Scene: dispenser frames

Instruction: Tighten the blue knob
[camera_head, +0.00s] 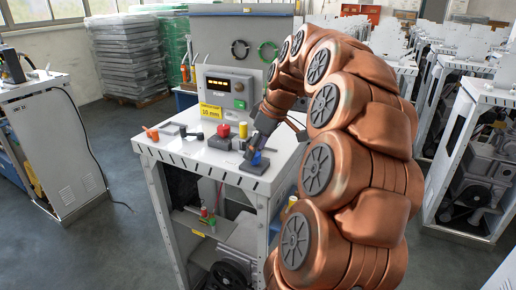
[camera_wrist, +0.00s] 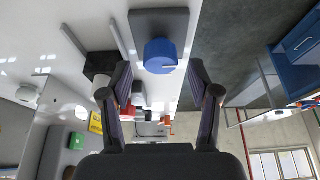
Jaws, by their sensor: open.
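The blue knob (camera_head: 257,159) sits on a dark plate (camera_head: 254,165) at the front right of the white dispenser frame's top. Whether a finger touches the knob cannot be told.
A red button (camera_head: 224,130) on a dark base and a small yellow part (camera_head: 243,130) stand left of my gripper. An orange-handled tool (camera_head: 150,133) lies at the left edge. A control box (camera_head: 226,88) rises behind. My copper arm covers the right side.

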